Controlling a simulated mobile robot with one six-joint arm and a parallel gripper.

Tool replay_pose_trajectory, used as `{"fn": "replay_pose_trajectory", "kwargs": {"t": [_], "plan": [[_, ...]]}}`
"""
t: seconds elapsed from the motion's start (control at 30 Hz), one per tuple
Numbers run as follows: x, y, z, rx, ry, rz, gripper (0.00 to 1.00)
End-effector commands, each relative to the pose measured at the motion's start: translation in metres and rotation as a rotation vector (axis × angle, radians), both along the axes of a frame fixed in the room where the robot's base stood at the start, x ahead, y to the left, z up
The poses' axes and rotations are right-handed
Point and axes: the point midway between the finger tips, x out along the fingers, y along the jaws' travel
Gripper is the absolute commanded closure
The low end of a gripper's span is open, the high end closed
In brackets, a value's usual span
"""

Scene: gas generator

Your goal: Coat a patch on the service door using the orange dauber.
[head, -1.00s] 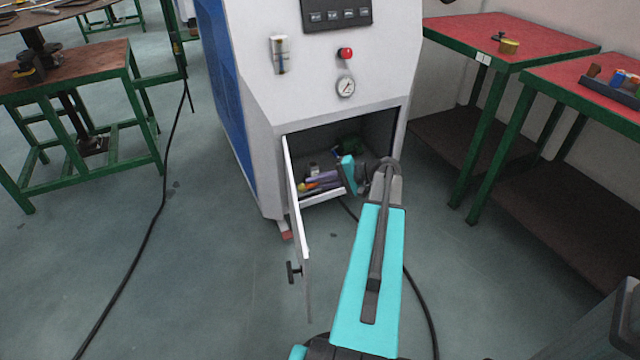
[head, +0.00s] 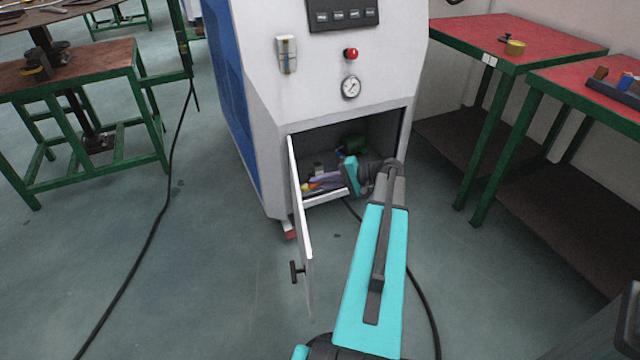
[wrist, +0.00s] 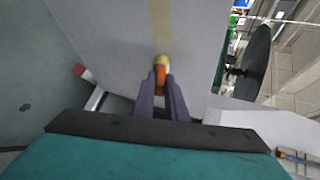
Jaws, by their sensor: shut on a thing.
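The service door (head: 301,240) of the white cabinet stands open, nearly edge-on in the head view. In the wrist view a broad pale grey panel (wrist: 115,45), apparently its inner face, fills the middle. My gripper (wrist: 160,80) is shut on the orange dauber (wrist: 160,79), which points at this panel. Its yellow tip (wrist: 161,61) appears to be at the panel, though contact is hard to judge. A pale yellow band (wrist: 157,22) runs on the panel from the tip to the top edge. In the head view my gripper (head: 312,185) is just inside the opening, beside the door.
The cabinet's open compartment (head: 375,138) surrounds my wrist, with a dark green part (head: 352,144) at its back. Red-topped tables (head: 525,38) stand at right. A black cable (head: 150,235) crosses the floor at left.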

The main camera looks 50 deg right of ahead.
Motion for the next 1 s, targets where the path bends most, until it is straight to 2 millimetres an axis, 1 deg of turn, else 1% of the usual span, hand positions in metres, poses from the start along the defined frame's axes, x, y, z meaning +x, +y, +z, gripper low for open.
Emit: {"fn": "replay_pose_trajectory", "kwargs": {"t": [0.8, 1.0], "plan": [[0.0060, 0.0083, 0.0001, 0.000, 0.000, -0.001, 1.00], [0.0034, 0.0097, 0.0002, 0.001, -0.001, -0.001, 1.00]]}}
